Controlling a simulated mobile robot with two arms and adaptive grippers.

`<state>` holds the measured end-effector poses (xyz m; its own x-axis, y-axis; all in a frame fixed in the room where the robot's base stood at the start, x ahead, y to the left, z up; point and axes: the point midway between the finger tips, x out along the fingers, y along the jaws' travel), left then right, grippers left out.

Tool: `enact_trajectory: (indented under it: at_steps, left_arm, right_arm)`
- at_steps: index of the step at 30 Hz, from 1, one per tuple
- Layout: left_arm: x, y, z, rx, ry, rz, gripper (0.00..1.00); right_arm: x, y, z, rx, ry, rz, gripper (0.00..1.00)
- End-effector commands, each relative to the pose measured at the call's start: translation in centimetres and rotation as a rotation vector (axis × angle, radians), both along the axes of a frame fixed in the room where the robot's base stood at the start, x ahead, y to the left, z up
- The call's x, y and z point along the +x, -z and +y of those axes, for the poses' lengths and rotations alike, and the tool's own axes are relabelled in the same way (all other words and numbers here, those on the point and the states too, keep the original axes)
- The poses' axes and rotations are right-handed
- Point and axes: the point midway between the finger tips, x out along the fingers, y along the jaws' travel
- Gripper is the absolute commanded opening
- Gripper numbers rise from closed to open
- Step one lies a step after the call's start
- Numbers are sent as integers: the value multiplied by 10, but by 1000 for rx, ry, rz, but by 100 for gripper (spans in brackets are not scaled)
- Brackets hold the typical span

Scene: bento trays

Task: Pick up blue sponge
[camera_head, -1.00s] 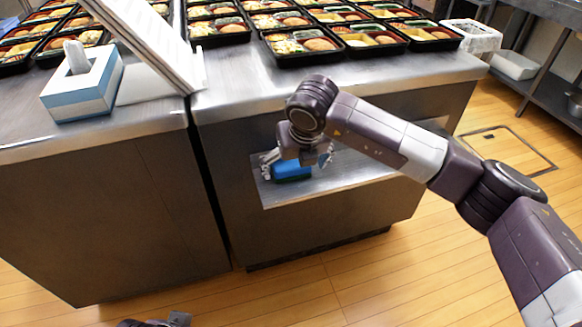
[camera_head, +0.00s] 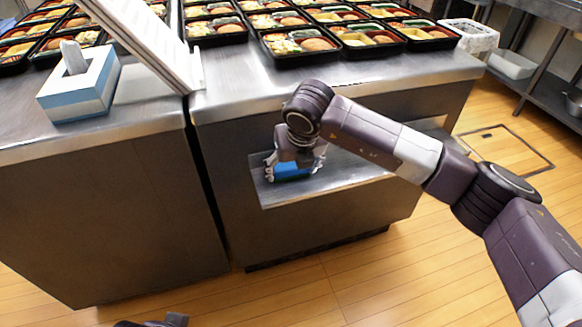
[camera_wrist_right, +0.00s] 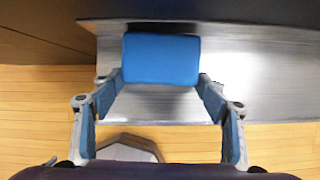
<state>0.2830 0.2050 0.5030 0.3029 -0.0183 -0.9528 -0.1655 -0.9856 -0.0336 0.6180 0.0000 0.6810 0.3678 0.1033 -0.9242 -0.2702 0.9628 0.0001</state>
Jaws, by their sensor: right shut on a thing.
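The blue sponge (camera_head: 291,171) is on the low metal shelf (camera_head: 345,178) on the front of the steel counter. In the right wrist view the blue sponge (camera_wrist_right: 161,59) lies between the two fingertips, which touch its left and right ends. My right gripper (camera_head: 293,165) is shut on it from above, and in the right wrist view the gripper (camera_wrist_right: 160,88) has its fingers on both sides. I cannot tell if the sponge is lifted off the shelf. A small dark part of my left gripper (camera_head: 160,321) shows at the bottom edge; its jaws are not clear.
Several bento trays (camera_head: 300,45) fill the back of the counter (camera_head: 330,82). A tissue box (camera_head: 80,92) and a slanted white panel (camera_head: 145,40) stand at left. A white basket (camera_head: 470,38) is at back right. The wooden floor (camera_head: 330,285) in front is clear.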

Motion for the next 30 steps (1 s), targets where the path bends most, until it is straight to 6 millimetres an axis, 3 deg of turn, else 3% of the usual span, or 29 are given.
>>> enact_trajectory:
  at_steps: [7,14,20,30]
  left_arm:
    - [2,5,0,0,0,2,22]
    - [10,32,-2,-1,3,15,22]
    - [10,33,-2,-1,3,15,22]
    - [9,31,-2,0,2,13,22]
  right_arm:
    - [-2,-23,-1,1,1,-4,49]
    - [-2,-74,-1,1,0,-6,49]
    - [-39,-69,-13,0,-3,-1,49]
    - [-117,-69,-38,0,-3,-1,49]
